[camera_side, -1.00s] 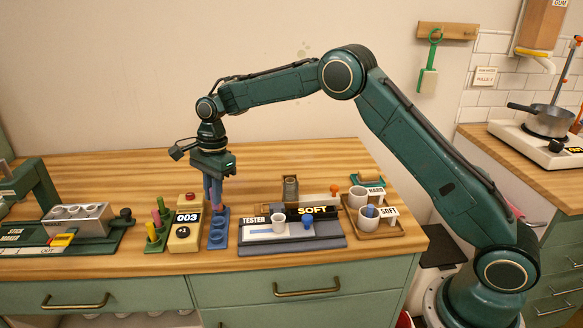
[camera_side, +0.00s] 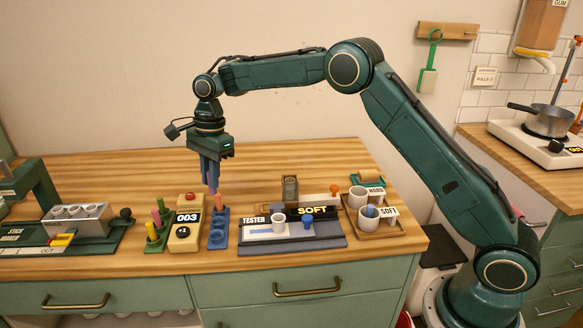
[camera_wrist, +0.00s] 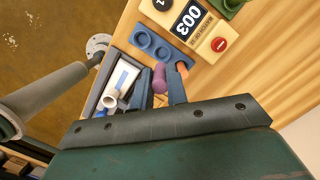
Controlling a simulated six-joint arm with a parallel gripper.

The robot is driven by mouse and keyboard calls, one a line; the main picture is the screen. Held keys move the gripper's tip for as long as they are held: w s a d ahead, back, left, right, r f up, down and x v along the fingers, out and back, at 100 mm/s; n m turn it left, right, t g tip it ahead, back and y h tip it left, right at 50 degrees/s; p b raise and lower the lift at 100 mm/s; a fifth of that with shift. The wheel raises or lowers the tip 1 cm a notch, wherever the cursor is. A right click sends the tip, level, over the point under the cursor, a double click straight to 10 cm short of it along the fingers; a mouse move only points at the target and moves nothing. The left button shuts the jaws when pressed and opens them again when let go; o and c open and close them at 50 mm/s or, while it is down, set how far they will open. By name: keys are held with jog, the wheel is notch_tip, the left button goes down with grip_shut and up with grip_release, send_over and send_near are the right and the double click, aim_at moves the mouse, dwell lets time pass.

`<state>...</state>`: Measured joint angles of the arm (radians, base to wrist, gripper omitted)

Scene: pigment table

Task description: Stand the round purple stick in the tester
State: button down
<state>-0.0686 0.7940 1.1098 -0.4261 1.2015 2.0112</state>
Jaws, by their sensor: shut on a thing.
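My gripper (camera_side: 210,180) is shut on the round purple stick (camera_side: 214,191); its lower end pokes out below the fingers, above the blue rack (camera_side: 218,237). In the wrist view the purple stick (camera_wrist: 159,78) sits between the two fingers (camera_wrist: 160,88). An orange stick (camera_side: 219,204) stands in the rack's rear hole, close to the purple stick; the front holes look empty. The tester (camera_side: 260,238), a grey base with a white cup (camera_side: 279,220) and a blue knob-like part (camera_side: 308,222), lies to the right. Its display reads SOFT.
Left of the rack stand a yellow counter box (camera_side: 185,237) reading 003 and a green holder (camera_side: 156,246) with upright sticks. A stick maker (camera_side: 75,222) is further left. Right of the tester, a wooden tray (camera_side: 385,231) carries cups marked HARD and SOFT. Table behind is clear.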

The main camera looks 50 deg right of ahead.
jog(key=s+d+r, duration=0.1)
jog(key=s+d, duration=0.2)
jog(key=s, duration=0.4)
jog(key=s+d+r, duration=0.2)
jog(key=s+d, duration=0.2)
jog(key=s, duration=0.3)
jog(key=shift+d, duration=0.2)
jog(key=shift+f, duration=0.3)
